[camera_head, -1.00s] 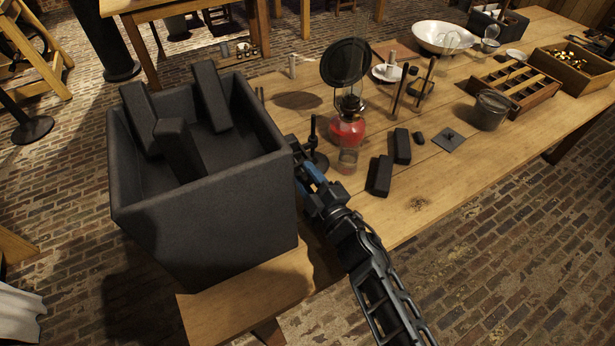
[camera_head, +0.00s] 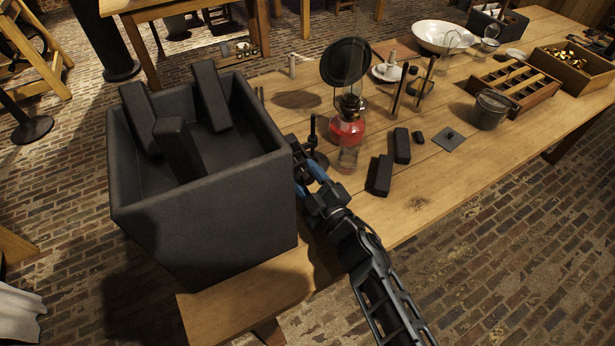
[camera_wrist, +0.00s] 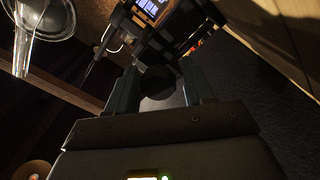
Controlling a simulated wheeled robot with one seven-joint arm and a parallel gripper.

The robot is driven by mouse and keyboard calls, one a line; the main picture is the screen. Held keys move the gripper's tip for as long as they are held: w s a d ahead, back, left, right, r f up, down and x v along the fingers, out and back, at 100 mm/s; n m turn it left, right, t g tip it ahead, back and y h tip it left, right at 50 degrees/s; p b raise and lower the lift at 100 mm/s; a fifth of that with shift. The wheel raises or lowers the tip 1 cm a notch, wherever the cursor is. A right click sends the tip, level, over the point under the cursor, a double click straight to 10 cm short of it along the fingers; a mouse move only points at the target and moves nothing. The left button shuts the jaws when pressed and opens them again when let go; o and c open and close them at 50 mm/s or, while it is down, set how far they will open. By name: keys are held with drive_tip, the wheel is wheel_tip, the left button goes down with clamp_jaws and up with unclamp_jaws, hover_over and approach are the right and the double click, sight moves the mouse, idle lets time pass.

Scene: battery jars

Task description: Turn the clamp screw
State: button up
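The tall dark jar (camera_head: 205,205) stands at the left end of the table with several dark blocks in it. My gripper (camera_head: 299,166) is at the jar's right wall, low beside its rim. In the wrist view my gripper's two fingers (camera_wrist: 160,88) are apart. A dark round knob (camera_wrist: 157,80), which looks like the clamp screw's head, lies between them. The gap on either side is too dark to tell whether the fingers press on it. In the head view the clamp screw is hidden behind my gripper and the jar's edge.
A dark stand (camera_head: 313,132) and a red lantern (camera_head: 347,132) stand close behind my gripper. Two dark blocks (camera_head: 380,175) (camera_head: 402,146) and a small plate (camera_head: 450,139) lie to the right. The table's near edge right of my arm is clear.

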drive_tip(key=shift+o, duration=0.7)
drive_tip(key=shift+v, duration=3.85)
